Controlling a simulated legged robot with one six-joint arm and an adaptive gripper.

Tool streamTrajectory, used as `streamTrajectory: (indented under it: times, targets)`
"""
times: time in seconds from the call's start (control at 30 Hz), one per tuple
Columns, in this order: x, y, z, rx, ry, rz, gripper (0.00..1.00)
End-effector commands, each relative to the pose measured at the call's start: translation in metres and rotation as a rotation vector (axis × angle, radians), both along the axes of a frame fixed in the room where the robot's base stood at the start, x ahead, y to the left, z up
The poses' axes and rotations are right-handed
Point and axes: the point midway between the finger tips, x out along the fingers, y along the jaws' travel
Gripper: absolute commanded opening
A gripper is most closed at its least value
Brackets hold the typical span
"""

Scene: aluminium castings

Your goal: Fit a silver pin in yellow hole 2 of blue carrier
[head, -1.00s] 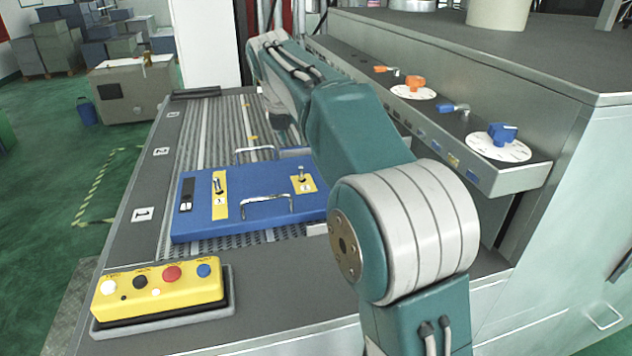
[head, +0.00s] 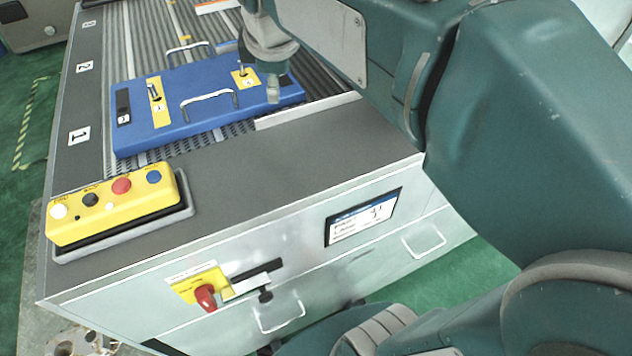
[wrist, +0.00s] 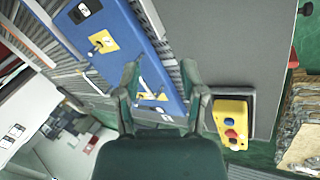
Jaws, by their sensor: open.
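The blue carrier (head: 195,118) lies on the ribbed conveyor bed. It has a long yellow strip (head: 157,101) with silver pins on its left part and a smaller yellow patch (head: 245,79) with one upright silver pin on its right part. I cannot read the hole numbers surely. My gripper (head: 273,92) hangs over the carrier's right end, close to the smaller patch. In the wrist view my gripper (wrist: 160,88) is open, and nothing shows held between its fingers. The carrier (wrist: 118,18) runs behind the fingers there, with yellow patches at two places.
Silver handles (head: 208,97) rise from the carrier's long sides. A yellow button box (head: 112,208) stands at the front left of the grey worktop. A red knob (head: 205,297) sticks out of the front panel.

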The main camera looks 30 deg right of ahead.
Motion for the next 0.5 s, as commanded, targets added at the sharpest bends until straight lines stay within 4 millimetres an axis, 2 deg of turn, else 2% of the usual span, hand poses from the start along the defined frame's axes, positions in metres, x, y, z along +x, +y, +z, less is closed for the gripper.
streamTrajectory:
  times: [0.1,0.27,0.5]
  targets:
    - [-0.033,-0.002,-0.013,0.102,-0.029,-0.187,0.52]
    - [-0.073,-0.003,-0.036,0.246,-0.062,-0.447,0.52]
    - [-0.127,-0.003,-0.077,0.462,-0.099,-0.826,0.52]
